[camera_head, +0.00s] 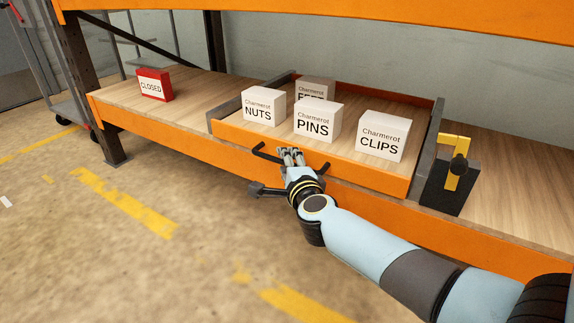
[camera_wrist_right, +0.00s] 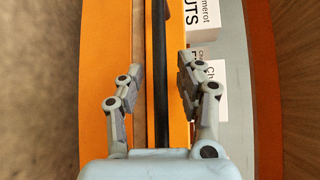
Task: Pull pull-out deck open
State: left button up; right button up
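The pull-out deck (camera_head: 370,176) has an orange front, a wooden floor and grey side rails, and sits in the shelf with its front close to the shelf's orange front beam. A black bar handle (camera_head: 267,156) stands out from its front; it also runs up the middle of the right wrist view (camera_wrist_right: 160,75). My right gripper (camera_head: 291,153) is at the handle. In the right wrist view its fingers (camera_wrist_right: 159,82) stand apart on either side of the bar, with gaps on both sides. My left gripper is not in view.
White boxes marked NUTS (camera_head: 263,106), PINS (camera_head: 317,121) and CLIPS (camera_head: 383,136), plus one partly hidden box (camera_head: 316,88), stand on the deck. A yellow lever on a dark block (camera_head: 453,180) is right of it. A red CLOSED sign (camera_head: 154,85) stands left. The floor in front is clear.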

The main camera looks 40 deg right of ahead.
jog(key=shift+c, duration=0.2)
grip_shut()
jog(key=shift+s+a+f, duration=0.1)
jog(key=shift+s, duration=0.05)
